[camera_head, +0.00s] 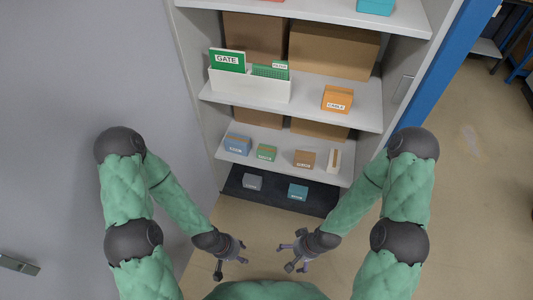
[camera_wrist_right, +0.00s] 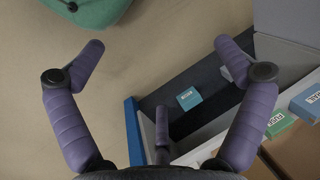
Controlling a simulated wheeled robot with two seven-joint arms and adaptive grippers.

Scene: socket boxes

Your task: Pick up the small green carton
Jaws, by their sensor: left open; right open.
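The small green carton (camera_head: 266,153) stands on the lower white shelf (camera_head: 318,171), between a blue carton (camera_head: 238,145) and a brown carton (camera_head: 305,159). A green carton with a white label (camera_wrist_right: 281,124) also shows at the right of the right wrist view. My left gripper (camera_head: 234,258) is open and empty, low in front of the shelving. My right gripper (camera_head: 292,252) is open and empty, facing it and apart from all cartons. Its spread fingers show in the right wrist view (camera_wrist_right: 158,50).
A cream carton (camera_head: 334,160) stands right of the brown one. Below, a dark bottom shelf (camera_head: 275,199) holds a grey carton (camera_head: 252,182) and a teal carton (camera_head: 298,191). Above are a white file bin (camera_head: 250,88) and an orange carton (camera_head: 337,99). Floor before the shelving is clear.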

